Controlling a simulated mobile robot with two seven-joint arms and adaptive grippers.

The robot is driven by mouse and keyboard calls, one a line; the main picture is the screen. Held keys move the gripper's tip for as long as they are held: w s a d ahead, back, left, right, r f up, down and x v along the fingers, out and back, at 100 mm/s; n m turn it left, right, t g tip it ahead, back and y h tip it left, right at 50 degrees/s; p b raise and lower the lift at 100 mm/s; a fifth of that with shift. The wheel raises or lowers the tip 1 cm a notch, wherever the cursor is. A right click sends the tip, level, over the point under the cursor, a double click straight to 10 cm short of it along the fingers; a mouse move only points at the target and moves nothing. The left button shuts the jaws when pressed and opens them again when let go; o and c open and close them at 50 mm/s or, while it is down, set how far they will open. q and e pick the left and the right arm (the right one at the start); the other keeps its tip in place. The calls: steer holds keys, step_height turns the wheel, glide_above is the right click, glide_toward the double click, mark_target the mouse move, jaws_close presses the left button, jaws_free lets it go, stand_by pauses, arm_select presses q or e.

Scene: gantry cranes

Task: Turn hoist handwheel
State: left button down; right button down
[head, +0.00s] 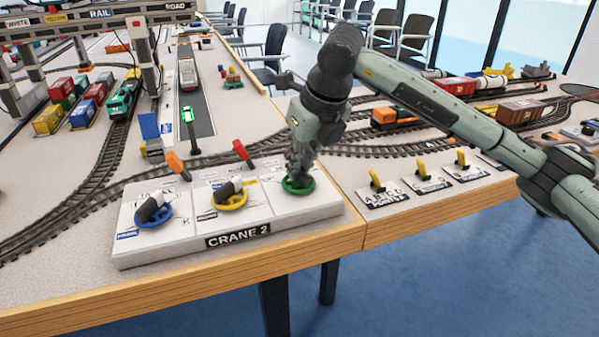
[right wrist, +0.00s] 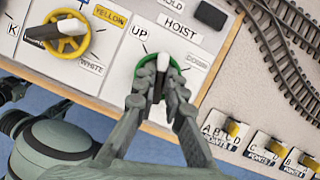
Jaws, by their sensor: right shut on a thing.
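The hoist handwheel is a green ring (head: 299,189) at the right end of the white CRANE 2 panel (head: 285,209). In the right wrist view the green wheel (right wrist: 142,66) sits below the word HOIST, with UP on its left and DOWN on its right. A white bar at its middle (right wrist: 163,62) points roughly towards HOIST. My right gripper (head: 299,172) comes down from above onto the wheel. Its fingers (right wrist: 163,78) are shut on the wheel's middle and hide part of the ring. My left gripper is not in view.
A yellow wheel (head: 231,201) and a blue wheel (head: 153,216) stand to the left on the panel. Orange (head: 178,163) and red (head: 241,151) levers stand behind. Yellow switches (head: 420,169) lie to the right. Train tracks and a gantry crane fill the table behind.

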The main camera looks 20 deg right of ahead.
steer(key=n+y+b, duration=0.1)
steer(key=n+b, duration=0.1)
steer(key=n, duration=0.1)
steer(key=shift+d+f+n, duration=0.1)
steer(key=shift+n, duration=0.2)
steer(key=shift+w+n+g+y+b, duration=0.1)
steer(key=shift+n+g+y+b, duration=0.25)
steer(key=shift+n, duration=0.35)
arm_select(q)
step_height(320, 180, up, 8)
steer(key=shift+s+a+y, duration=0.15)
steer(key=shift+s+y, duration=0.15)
arm_select(e)
steer(key=shift+n+g+y, duration=0.35)
steer(key=shift+n, duration=0.75)
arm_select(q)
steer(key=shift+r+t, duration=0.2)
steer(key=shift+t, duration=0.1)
arm_select(e)
steer(key=c, duration=1.6)
jaws_free()
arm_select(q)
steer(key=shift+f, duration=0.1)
arm_select(e)
steer(key=v, duration=1.2)
